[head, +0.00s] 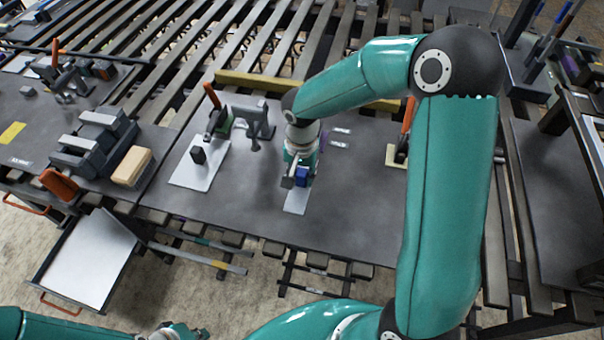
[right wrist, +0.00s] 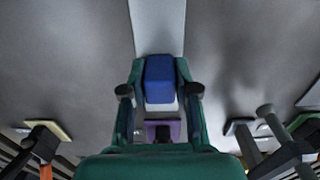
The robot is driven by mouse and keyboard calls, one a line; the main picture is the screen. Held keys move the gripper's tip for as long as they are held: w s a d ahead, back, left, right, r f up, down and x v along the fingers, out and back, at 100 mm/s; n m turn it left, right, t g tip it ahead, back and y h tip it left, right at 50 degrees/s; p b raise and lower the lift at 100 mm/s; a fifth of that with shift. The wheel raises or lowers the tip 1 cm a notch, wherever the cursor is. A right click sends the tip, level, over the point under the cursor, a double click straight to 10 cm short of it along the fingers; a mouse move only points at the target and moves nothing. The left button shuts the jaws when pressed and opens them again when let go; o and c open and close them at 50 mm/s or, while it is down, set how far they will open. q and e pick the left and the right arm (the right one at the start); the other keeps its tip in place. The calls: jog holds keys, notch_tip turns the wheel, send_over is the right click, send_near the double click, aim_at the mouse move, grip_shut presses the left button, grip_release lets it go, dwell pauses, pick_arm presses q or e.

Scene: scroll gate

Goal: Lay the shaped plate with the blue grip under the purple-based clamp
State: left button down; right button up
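The pale shaped plate (head: 296,202) with the blue grip (head: 302,177) is at the middle of the table, its long strip pointing toward the front edge. My right gripper (head: 299,168) is over the grip. In the right wrist view its fingers (right wrist: 160,88) close on both sides of the blue grip (right wrist: 160,78), with the plate (right wrist: 158,28) running to the top. I cannot tell whether the plate touches the table. The purple base (right wrist: 162,130) shows beyond the plate's grip end; the clamp is mostly hidden by my arm. My left gripper (head: 180,331) is at the bottom edge, its fingers unclear.
Left on the table, another pale plate (head: 207,172) with a black grip lies before a green-based clamp (head: 212,110). An orange-handled clamp with a pale yellow base (head: 397,157) stands at right. A brush (head: 131,167) and grey blocks are further left. The front middle is clear.

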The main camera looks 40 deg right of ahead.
aim_at(302, 172)
jog(key=o, duration=0.4)
jog(key=shift+c, duration=0.2)
notch_tip(302, 172, up, 12)
dwell(0.4)
dwell(0.4)
